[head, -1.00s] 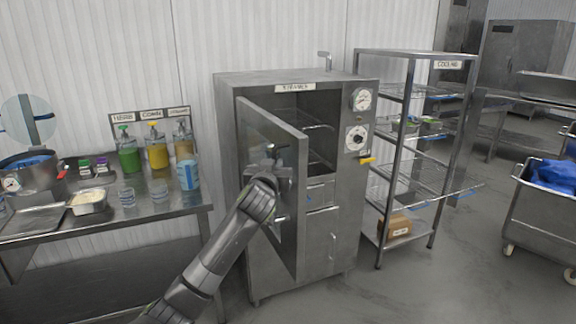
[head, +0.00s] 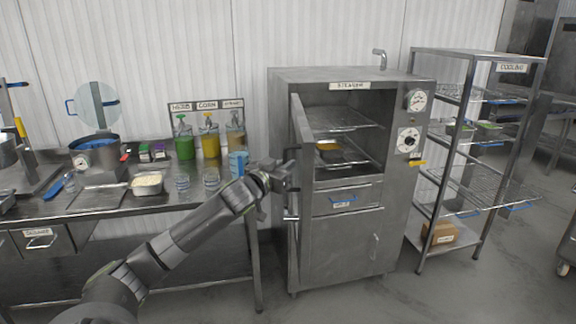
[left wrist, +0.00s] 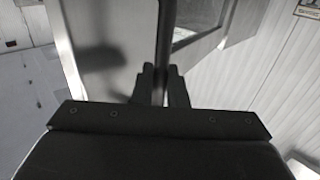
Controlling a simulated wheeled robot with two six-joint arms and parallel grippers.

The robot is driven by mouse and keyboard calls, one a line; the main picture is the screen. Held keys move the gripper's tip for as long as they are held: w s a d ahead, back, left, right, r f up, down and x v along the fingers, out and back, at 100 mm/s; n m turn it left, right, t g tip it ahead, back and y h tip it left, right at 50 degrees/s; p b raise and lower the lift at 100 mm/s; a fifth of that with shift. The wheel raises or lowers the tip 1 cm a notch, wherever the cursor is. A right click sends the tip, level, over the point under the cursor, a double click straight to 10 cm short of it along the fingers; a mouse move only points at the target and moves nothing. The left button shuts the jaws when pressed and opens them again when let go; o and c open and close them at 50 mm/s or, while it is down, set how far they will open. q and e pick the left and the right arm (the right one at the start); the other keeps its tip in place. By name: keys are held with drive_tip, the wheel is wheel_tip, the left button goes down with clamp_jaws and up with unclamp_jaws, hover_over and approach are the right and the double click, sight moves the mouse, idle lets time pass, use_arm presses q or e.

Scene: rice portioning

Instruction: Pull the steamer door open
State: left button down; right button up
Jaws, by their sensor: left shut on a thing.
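The steamer (head: 395,210) is a grey metal cabinet with a label on top and two dials at its upper right. Its door (head: 305,210) is swung wide open on the left side, seen nearly edge-on. My left gripper (head: 290,178) is at the outer face of the door. In the left wrist view the left gripper (left wrist: 160,86) is shut on a dark upright bar, the door handle (left wrist: 166,40). Inside the steamer are wire racks and a small pan (head: 328,151) with yellowish contents. My right gripper is out of view.
A steel table (head: 120,204) with bottles, cups, a pot and a rice pan (head: 147,184) stands left of the steamer, close to my left arm. A cooling rack (head: 478,150) stands to the right. The floor in front of the steamer is clear.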

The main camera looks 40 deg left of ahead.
use_arm(q)
drive_tip(key=shift+r, duration=0.35)
drive_tip(key=c, duration=1.7)
unclamp_jaws()
drive_tip(key=shift+w, duration=0.1)
drive_tip(key=shift+o, duration=0.8)
drive_tip(key=shift+w+a+f, duration=0.1)
drive_tip(key=shift+w+f, duration=0.05)
drive_tip(key=shift+f, duration=0.15)
drive_tip(key=s+d+p, duration=0.2)
drive_tip(key=s+p, duration=0.1)
drive_tip(key=s, duration=1.4)
drive_tip(key=shift+s+d, duration=0.15)
drive_tip(key=shift+d, duration=0.1)
drive_tip(key=shift+f, duration=0.1)
